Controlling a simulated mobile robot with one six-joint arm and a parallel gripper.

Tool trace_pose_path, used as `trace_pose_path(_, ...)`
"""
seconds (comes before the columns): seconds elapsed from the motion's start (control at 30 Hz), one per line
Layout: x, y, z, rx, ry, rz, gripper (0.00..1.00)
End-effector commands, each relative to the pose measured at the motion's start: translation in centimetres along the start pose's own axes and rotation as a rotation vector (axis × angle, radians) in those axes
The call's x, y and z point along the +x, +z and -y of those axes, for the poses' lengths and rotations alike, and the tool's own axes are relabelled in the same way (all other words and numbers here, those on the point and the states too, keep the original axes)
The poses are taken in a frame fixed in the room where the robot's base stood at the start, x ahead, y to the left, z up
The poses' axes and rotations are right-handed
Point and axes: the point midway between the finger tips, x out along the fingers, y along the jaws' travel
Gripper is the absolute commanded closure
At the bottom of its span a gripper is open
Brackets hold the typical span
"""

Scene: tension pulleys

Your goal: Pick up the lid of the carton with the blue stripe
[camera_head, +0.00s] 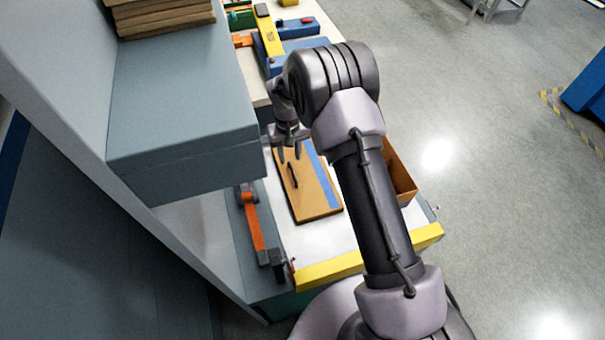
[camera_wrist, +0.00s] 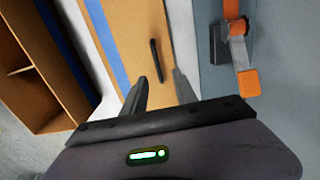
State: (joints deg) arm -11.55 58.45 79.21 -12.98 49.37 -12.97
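The lid (camera_head: 308,197) is a flat brown panel with a blue stripe along one side and a black bar handle (camera_head: 291,175). It lies on the white worktop. In the wrist view the lid (camera_wrist: 138,30) and its handle (camera_wrist: 155,62) are ahead of my fingertips. An open brown carton (camera_head: 401,172) stands beside it, partly hidden by my arm. In the wrist view the carton (camera_wrist: 30,98) is at left, with a blue stripe along its edge and a divider inside. My gripper (camera_head: 289,155) is open and empty above the lid; its fingers (camera_wrist: 161,84) are apart, on either side of the handle's line.
An orange clamp-like tool (camera_head: 252,218) lies on the grey surface left of the lid; it also shows in the wrist view (camera_wrist: 238,45). A grey shelf block (camera_head: 185,130) overhangs close at left. A yellow edge strip (camera_head: 330,271) borders the worktop's front. Blue and yellow fixtures (camera_head: 270,35) stand at the back.

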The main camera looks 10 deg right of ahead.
Motion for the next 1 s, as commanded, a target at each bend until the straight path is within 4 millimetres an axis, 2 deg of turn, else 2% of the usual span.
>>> trace_pose_path(0.03, 1.6, 0.1, -0.1, 0.001, 0.0, 0.002, 0.66)
trace_pose_path(0.1, 2.8, 0.0, 0.0, 0.002, 0.0, 0.001, 0.66)
trace_pose_path(0.3, 4.5, 0.0, 0.1, 0.002, 0.0, -0.001, 0.66)
trace_pose_path(0.5, 8.5, 0.3, 0.3, 0.002, -0.001, 0.0, 0.66)
trace_pose_path(0.73, 8.8, 0.2, 0.3, 0.003, 0.0, -0.001, 0.66)
trace_pose_path(0.9, 8.7, 0.2, 0.3, 0.002, 0.0, -0.001, 0.99)
trace_pose_path(1.0, 8.7, 0.2, 0.3, 0.002, 0.0, -0.001, 1.0)
